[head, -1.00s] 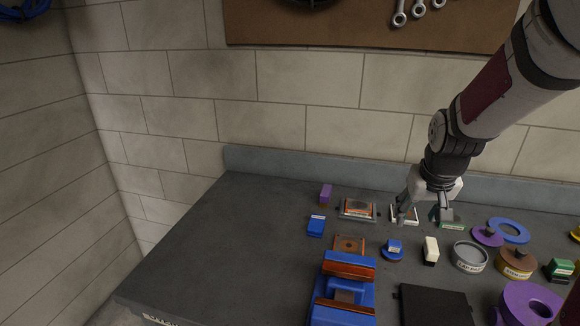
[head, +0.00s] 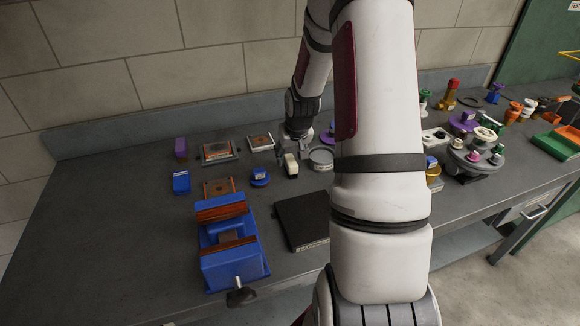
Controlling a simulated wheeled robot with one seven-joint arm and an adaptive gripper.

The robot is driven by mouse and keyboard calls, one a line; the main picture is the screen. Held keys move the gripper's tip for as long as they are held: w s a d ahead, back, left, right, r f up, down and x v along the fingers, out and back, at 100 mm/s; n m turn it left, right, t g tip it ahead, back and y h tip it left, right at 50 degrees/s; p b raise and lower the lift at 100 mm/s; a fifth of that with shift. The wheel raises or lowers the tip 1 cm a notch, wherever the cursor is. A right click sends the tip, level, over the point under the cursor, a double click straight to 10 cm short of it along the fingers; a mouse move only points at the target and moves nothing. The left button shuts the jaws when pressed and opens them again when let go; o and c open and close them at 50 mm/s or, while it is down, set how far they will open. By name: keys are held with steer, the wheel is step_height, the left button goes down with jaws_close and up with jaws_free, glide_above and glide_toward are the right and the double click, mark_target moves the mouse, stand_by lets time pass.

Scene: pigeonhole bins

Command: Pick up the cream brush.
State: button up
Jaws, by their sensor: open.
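The cream brush (head: 291,165) is a small cream block with a dark lower edge. It stands on the grey workbench (head: 130,225), just left of a round grey dish (head: 321,158). My gripper (head: 292,152) is open, low over the bench right behind the brush, with its fingers partly hidden by the arm's wrist. I cannot tell whether a finger touches the brush.
A blue vise (head: 230,255) and a black flat plate (head: 303,220) lie in front. A blue stamp-like piece (head: 260,177) is left of the brush. Framed plates (head: 217,152) lie further left. My arm hides the bench to the right. The left front bench is clear.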

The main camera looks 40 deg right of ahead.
mark_target(291, 161)
steer(key=shift+s+x, duration=0.15)
steer(key=shift+x, duration=1.25)
steer(key=shift+s+x, duration=0.1)
steer(key=shift+x, duration=1.3)
steer(key=shift+d, duration=0.2)
steer(key=shift+c, duration=0.6)
jaws_close()
